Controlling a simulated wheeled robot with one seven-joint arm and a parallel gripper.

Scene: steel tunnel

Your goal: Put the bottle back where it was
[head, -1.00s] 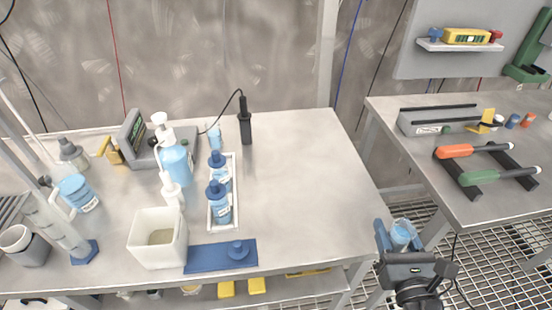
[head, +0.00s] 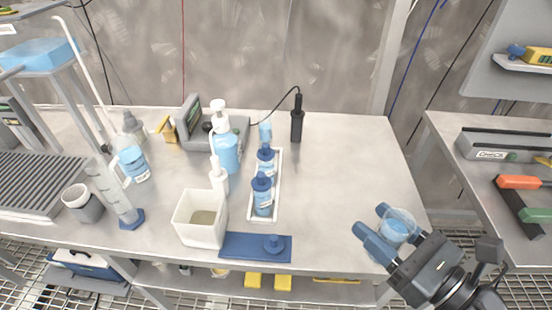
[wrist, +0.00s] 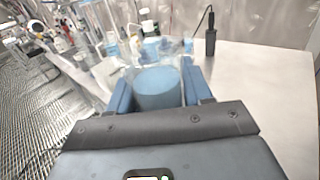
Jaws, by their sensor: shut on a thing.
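My gripper (head: 383,236) is shut on a clear, open-topped vessel (head: 397,229) with blue contents. I cannot tell if this is a bottle or a beaker. It looks roughly upright, above the front right corner of the bench. In the wrist view the vessel (wrist: 158,85) sits between the blue fingers (wrist: 155,92). Two blue-capped bottles (head: 262,198) stand in a white tray (head: 250,210) left of my gripper. A small light blue bottle (head: 265,132) stands behind the tray. A blue mat (head: 238,246) with a blue cap-like piece (head: 273,244) lies at the front edge.
A white square tub (head: 200,222), a pump bottle (head: 226,152) and a measuring cylinder (head: 124,205) stand left of the tray. A black probe (head: 297,122) with a cable stands at the back. The bench's right part (head: 345,165) is clear. A second bench (head: 470,190) stands at right.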

